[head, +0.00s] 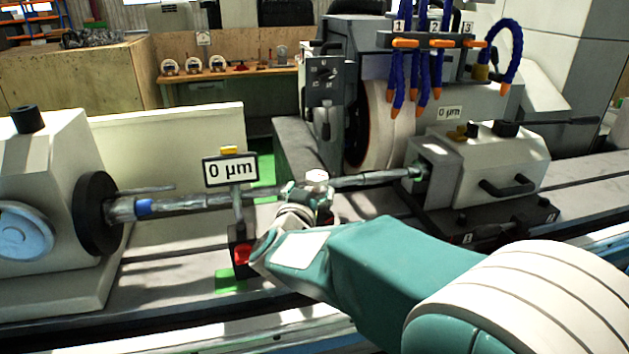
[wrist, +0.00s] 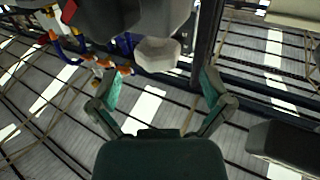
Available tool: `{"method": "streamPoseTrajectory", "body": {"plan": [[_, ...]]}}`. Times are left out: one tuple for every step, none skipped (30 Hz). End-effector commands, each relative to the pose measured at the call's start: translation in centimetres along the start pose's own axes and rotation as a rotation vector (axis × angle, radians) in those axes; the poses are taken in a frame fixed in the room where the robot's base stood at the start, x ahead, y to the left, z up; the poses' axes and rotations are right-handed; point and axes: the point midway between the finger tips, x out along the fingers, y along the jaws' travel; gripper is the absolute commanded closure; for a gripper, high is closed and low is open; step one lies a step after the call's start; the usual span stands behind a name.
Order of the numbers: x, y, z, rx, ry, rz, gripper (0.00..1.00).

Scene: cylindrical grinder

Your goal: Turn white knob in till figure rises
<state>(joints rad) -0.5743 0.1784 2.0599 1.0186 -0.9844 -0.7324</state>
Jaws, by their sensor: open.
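The white knob (head: 317,176) shows in the head view just above my gripper (head: 306,194), near the long workpiece shaft. In the wrist view the white, faceted knob (wrist: 158,53) sits just beyond the fingertips, roughly centred between them. My gripper (wrist: 158,82) is open there, with a finger on each side and nothing held. I cannot tell whether either finger touches the knob. My arm hides part of the area below the knob.
The shaft (head: 205,201) runs between the headstock (head: 97,213) and the tailstock (head: 490,165). The grinding wheel (head: 385,125) stands behind, with blue coolant hoses (head: 421,60) above.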

Motion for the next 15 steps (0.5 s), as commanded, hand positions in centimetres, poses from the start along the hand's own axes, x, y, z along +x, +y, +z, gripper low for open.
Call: {"method": "streamPoseTrajectory", "body": {"plan": [[-1.3,-0.1,-0.1,0.001,0.0,-0.005,0.01],[-1.9,-0.1,0.0,0.0,0.0,-0.005,0.01],[-2.8,-0.2,0.0,0.001,0.0,-0.005,0.01],[-3.4,-0.2,0.0,0.001,-0.001,-0.005,0.01],[-4.0,-0.2,0.0,0.0,0.0,-0.005,0.01],[-4.7,-0.2,0.0,0.001,0.0,-0.004,0.01],[-5.2,-0.2,0.1,0.0,-0.001,-0.005,0.01],[-5.7,-0.2,0.1,0.0,0.0,-0.005,0.01],[-6.2,-0.2,0.1,0.0,0.0,-0.004,0.01],[-6.5,-0.2,0.1,0.0,0.0,-0.004,0.01],[-6.8,-0.2,0.1,0.0,-0.001,-0.003,0.01],[-7.1,-0.2,0.1,-0.001,-0.001,-0.002,0.01],[-7.3,-0.2,0.1,-0.001,0.0,-0.002,0.01],[-7.4,-0.2,0.1,-0.001,0.0,-0.001,0.01],[-7.5,-0.2,0.1,-0.002,0.0,-0.001,0.01]]}}
